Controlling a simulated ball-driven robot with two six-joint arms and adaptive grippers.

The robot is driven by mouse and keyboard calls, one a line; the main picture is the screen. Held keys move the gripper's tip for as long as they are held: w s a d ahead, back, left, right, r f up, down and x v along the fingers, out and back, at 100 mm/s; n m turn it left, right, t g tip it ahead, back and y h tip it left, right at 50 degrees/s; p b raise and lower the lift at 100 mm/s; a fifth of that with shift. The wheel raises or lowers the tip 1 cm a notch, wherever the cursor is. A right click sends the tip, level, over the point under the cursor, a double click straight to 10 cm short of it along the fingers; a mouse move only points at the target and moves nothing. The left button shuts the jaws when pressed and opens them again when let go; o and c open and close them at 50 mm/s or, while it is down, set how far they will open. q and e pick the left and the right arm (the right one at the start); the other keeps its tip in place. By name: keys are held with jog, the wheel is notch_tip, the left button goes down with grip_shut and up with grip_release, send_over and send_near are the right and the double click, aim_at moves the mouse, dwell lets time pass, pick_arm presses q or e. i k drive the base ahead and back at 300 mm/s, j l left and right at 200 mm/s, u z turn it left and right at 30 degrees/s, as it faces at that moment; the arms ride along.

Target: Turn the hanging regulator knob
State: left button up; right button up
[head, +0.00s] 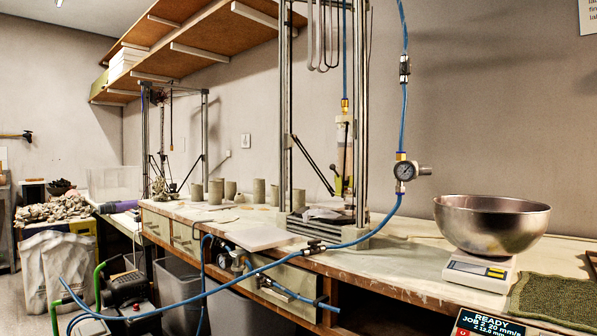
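A regulator (405,171) with a round white-faced gauge hangs in the blue air hose at the right of the metal frame, above the bench. A small dark knob (425,171) sticks out from its right side. Brass fittings (400,156) join it to the hose above. The hose runs on down from the regulator and curves left across the bench front. Neither of my grippers shows in the head view. Nothing is seen touching the regulator or its knob.
A steel bowl (491,222) stands on a white scale (480,268) below and right of the regulator. A green mat (556,297) lies farther right. Several clay cylinders (231,189) stand left of the frame (361,120). A lit display (486,325) shows at the bottom edge.

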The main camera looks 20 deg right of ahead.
aim_at(423, 169)
jog(key=z, duration=0.75)
